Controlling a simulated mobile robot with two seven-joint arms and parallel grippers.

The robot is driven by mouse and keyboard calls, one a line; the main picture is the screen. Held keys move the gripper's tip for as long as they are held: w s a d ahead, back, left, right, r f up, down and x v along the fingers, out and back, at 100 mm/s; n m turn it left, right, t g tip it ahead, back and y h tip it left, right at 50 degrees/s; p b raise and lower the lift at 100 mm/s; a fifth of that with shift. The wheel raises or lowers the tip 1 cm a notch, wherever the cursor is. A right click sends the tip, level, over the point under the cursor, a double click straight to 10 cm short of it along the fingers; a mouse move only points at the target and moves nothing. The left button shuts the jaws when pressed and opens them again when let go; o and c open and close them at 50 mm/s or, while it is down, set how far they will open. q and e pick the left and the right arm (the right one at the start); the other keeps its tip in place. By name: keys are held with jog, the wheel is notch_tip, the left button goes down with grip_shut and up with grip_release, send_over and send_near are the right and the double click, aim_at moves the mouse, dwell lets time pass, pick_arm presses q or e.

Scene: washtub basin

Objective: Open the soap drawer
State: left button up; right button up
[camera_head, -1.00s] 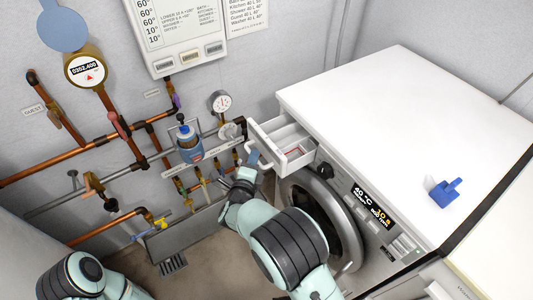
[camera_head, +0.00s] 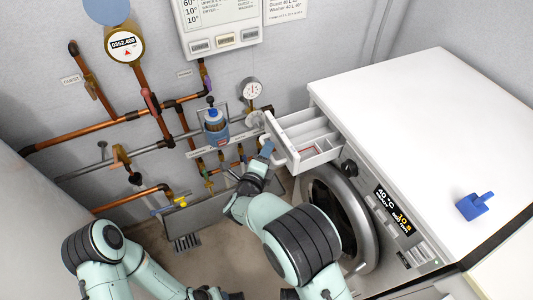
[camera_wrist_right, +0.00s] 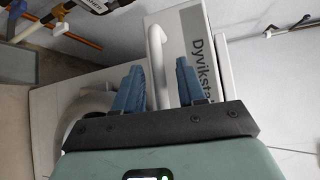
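The white soap drawer (camera_head: 318,157) stands pulled out of the upper left front of the washing machine (camera_head: 425,105), with its inner compartments visible in the head view. Its front, lettered "Dyvik...", shows in the wrist view (camera_wrist_right: 202,45). The white bar handle (camera_wrist_right: 156,50) runs between the two blue fingers of my right gripper (camera_wrist_right: 158,88). Those fingers are apart, with gaps visible beside the bar. In the head view my right gripper (camera_head: 264,152) is at the drawer's front. My left gripper (camera_head: 215,294) is low at the bottom edge, its fingers unclear.
The round washer door (camera_head: 357,215) stands below the drawer beside my right arm. Copper pipes (camera_head: 130,117), valves and a blue-capped filter (camera_head: 214,125) line the wall on the left. A blue scoop-like object (camera_head: 472,207) lies on the machine's top, which is otherwise clear.

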pick_arm(q)
jog(key=shift+s+d+r+g+p, duration=0.15)
jog(key=shift+s+d+r+p, duration=0.1)
jog(key=shift+s+r+p, duration=0.2)
jog(key=shift+s+d+r+g+p, duration=0.15)
jog(key=shift+s+d+r+p, duration=0.15)
jog(key=shift+s, duration=0.25)
pick_arm(e)
jog(key=v, duration=1.3)
jog(key=shift+s+a, duration=0.15)
pick_arm(q)
jog(key=shift+r, duration=0.1)
